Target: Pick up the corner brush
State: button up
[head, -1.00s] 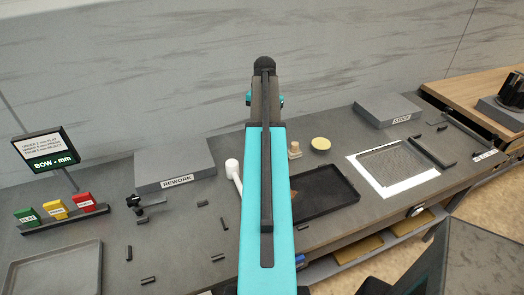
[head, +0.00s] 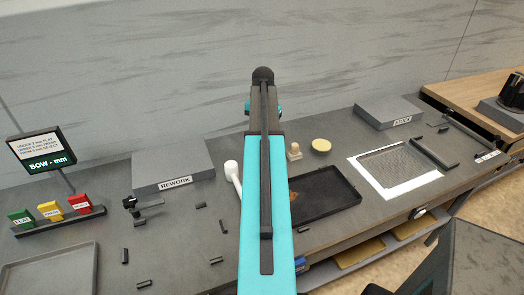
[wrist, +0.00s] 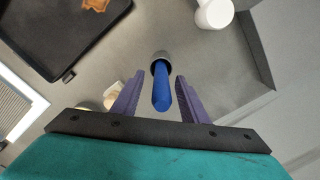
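A slim blue-handled tool with a dark grey collar, which I take to be the corner brush (wrist: 161,90), stands between the two purple fingers of my gripper (wrist: 157,88) in the wrist view. It points up toward the camera, and bare gaps show between the handle and both fingers. My gripper is open around it. In the head view my arm hides the blue tool and the gripper fingers. The tool's bristles cannot be made out.
A black tray (head: 330,200) with a brown patch, a wooden-knobbed piece (head: 294,152) and a yellow round pad (head: 321,145) lie right of my arm. A white-headed tool (head: 232,170) and the grey REWORK block (head: 172,167) are left. A white-framed plate (head: 396,168) lies further right.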

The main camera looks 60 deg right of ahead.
jog(key=shift+a+f+b, duration=0.1)
jog(key=shift+f+b, duration=0.75)
jog(key=shift+f, duration=0.75)
jog(key=shift+c, duration=0.4)
grip_shut()
